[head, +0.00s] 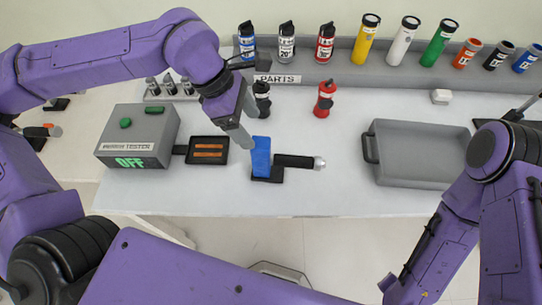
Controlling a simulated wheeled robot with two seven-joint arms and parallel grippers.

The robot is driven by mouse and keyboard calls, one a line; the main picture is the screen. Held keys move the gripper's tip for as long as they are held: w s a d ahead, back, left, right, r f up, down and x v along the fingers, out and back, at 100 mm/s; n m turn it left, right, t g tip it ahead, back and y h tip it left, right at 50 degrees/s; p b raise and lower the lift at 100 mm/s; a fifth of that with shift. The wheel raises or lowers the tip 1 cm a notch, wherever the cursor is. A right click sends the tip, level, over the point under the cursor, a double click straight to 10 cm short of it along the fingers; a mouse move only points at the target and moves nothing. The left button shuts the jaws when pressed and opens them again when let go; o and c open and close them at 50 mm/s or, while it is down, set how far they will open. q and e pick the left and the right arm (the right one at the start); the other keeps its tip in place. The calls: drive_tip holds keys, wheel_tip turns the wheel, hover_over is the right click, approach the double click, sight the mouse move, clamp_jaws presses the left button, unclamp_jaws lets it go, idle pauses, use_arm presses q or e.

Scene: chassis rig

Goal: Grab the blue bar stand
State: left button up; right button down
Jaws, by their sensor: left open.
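The blue bar stand (261,157) is a blue upright plate on a black base, on the white table near its front middle. A black bar with a silver tip (300,162) extends to the right beside it. My left gripper (246,138) is open and points down just behind and left of the blue plate's top. Whether its fingers touch the plate I cannot tell. My right arm (440,235) is at the lower right, and its fingertips are not clearly visible.
A grey tester box (138,135) and a black tray with copper strips (207,151) stand to the left. A grey tray (422,155) is to the right. A black bottle (262,100) and a red bottle (325,100) stand behind, with a rack (400,75) of bottles at the back.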

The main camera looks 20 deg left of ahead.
sight(264, 143)
use_arm(q)
drive_tip(key=x, duration=0.3)
drive_tip(key=p+x, duration=0.1)
drive_tip(key=x, duration=0.5)
drive_tip(key=shift+s+d+f+p, duration=0.1)
drive_tip(key=shift+d+f+p, duration=0.1)
drive_tip(key=shift+d+p, duration=0.25)
clamp_jaws()
